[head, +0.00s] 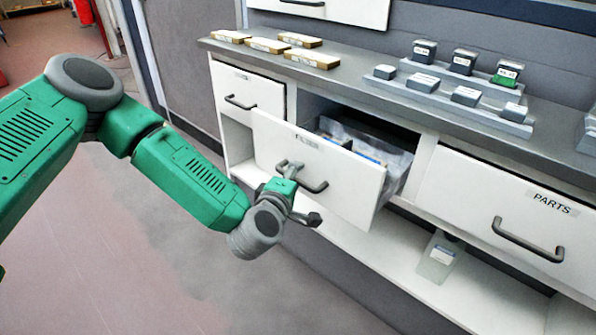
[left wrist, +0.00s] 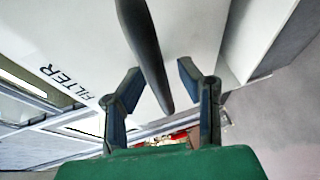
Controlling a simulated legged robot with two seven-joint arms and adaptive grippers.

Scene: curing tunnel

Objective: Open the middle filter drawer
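The middle filter drawer (head: 345,196) is a white drawer labelled FILTER. It stands partly pulled out of the cabinet, its inside showing from above. Its dark bar handle (head: 316,186) is on the front, and the handle also shows in the left wrist view (left wrist: 147,50). My left gripper (head: 298,193) is at this handle. In the left wrist view its two fingers (left wrist: 160,85) are apart, with the handle between them and gaps visible on both sides. The drawer front (left wrist: 215,35) fills much of that view. My right gripper is in neither view.
A closed drawer (head: 247,90) is at the left and a closed PARTS drawer (head: 510,215) at the right. The grey countertop (head: 365,68) above carries tan boxes (head: 266,45) and small dark blocks (head: 463,62). Open floor (head: 120,240) lies in front.

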